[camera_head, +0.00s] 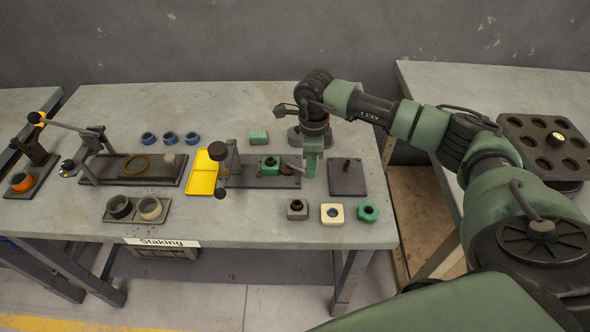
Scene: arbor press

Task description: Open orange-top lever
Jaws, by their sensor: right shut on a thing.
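A long grey lever with a dark, yellow-orange-marked end (38,118) shows at the left. It runs slanting down to the right to the frame of the left press (92,145). An orange ring-like part (22,182) sits on the dark block below that end. My right gripper (311,172) is far to the right of this lever, pointing down by the right end of the middle press plate (265,180). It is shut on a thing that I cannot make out. My left gripper is not in view.
A yellow tray (203,172) stands beside the middle press column (221,165). A dark plate with a peg (347,177) is right of my gripper. Loose parts, including a cream nut (332,214) and a green nut (368,211), lie in front.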

